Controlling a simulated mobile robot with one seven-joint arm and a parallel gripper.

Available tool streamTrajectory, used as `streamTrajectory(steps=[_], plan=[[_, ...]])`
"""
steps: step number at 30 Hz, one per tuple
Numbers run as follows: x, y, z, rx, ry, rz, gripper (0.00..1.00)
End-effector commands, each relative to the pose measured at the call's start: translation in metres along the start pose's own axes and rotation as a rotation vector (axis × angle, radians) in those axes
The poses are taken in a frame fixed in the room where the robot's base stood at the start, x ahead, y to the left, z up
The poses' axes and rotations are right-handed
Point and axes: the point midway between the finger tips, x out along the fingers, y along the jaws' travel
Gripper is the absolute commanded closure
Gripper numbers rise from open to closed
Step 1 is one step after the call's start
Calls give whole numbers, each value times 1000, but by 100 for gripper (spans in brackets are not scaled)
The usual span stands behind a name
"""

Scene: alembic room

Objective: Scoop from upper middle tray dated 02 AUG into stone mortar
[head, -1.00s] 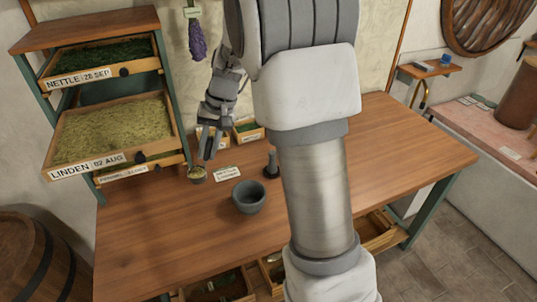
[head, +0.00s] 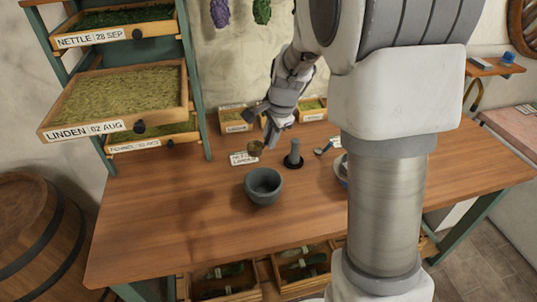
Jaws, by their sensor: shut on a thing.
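The linden tray (head: 162,122), labelled LINDEN 02 AUG, is pulled out of the rack at the left and holds yellow-green dried herb. The grey stone mortar (head: 262,196) stands upright on the wooden bench, and its inside looks empty. My gripper (head: 271,133) is shut on a small scoop (head: 255,147), whose handle is mostly hidden by the fingers. The scoop bowl appears to hold yellowish material. It hangs above the bench, behind the mortar in the picture and apart from it.
A dark pestle (head: 293,157) stands upright right of the scoop. A name card (head: 243,158) sits close behind the mortar. The nettle tray (head: 120,34) and fennel tray (head: 155,141) are above and below the linden tray. My arm hides part of a bowl (head: 342,172). The bench's left front is clear.

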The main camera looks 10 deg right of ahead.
Motion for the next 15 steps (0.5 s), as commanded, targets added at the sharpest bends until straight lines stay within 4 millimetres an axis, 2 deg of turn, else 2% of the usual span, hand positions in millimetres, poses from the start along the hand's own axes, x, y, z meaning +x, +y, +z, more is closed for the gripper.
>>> streamTrajectory(steps=[1, 6, 15], plan=[[11, 2, 1, 50, 19, 1, 100], [28, 3, 0, 248, 89, 2, 100], [46, 2, -1, 499, 176, 3, 100]])
